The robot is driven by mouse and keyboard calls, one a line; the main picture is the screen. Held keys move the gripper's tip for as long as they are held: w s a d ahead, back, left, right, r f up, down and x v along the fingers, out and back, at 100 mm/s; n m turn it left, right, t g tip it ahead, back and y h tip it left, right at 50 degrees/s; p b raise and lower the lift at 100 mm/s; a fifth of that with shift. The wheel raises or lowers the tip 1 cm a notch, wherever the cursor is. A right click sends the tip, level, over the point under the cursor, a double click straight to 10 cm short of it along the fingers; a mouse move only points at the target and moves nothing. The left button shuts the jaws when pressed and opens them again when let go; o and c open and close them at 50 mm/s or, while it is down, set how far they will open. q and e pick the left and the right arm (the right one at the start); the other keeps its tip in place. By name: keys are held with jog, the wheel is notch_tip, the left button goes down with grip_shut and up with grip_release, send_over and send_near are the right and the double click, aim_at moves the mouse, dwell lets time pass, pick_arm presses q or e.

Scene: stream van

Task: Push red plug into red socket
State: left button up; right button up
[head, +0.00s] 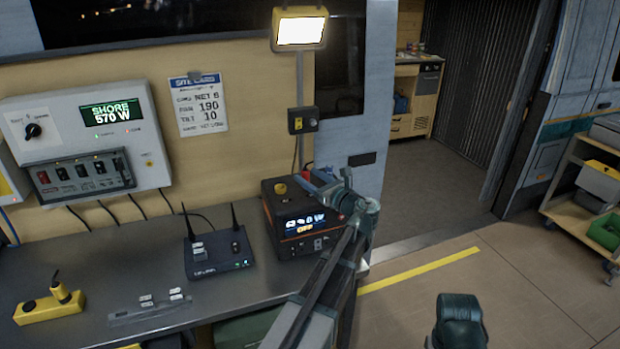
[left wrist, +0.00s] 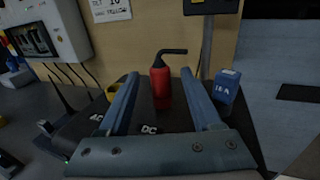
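A red plug (left wrist: 160,84) with a bent black cable stands upright at the power box's top in the left wrist view; a bit of red (head: 308,168) shows behind my gripper in the head view. The power box (head: 300,222) is black with orange trim and a lit display. My left gripper (head: 322,182) is over the box top. In the left wrist view its blue fingers (left wrist: 158,88) are spread on either side of the red plug, with gaps on both sides. The red socket is hidden, so I cannot tell how the plug is seated. My right gripper does not show.
A blue plug (left wrist: 227,85) stands right of the fingers, and a yellow cap (head: 281,188) is on the box's left side. A router (head: 217,255) with antennas stands left of the box. A yellow block (head: 48,305) lies at the far left of the grey counter (head: 95,265).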

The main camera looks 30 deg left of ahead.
pick_arm(q)
jog(key=v, duration=1.4)
jog(key=shift+w, duration=0.15)
jog(key=s+d+f+n+g+h+p, duration=0.4)
jog(key=s+d+f+n+h, duration=0.4)
jog(key=s+f+n, duration=0.25)
jog(key=s+d+f+n+g+h+p, duration=0.1)
jog(key=s+d+f+n+h, duration=0.2)
jog(key=d, duration=0.4)
jog(key=s+d+f+n+g+h, duration=0.2)
jog(key=s+d+n+h, duration=0.2)
jog(key=s+d, duration=0.3)
jog(key=shift+s+f+n+p, duration=0.35)
jog(key=shift+s+f+n, duration=0.05)
jog(key=shift+s+n, duration=0.15)
jog(key=shift+d, duration=0.1)
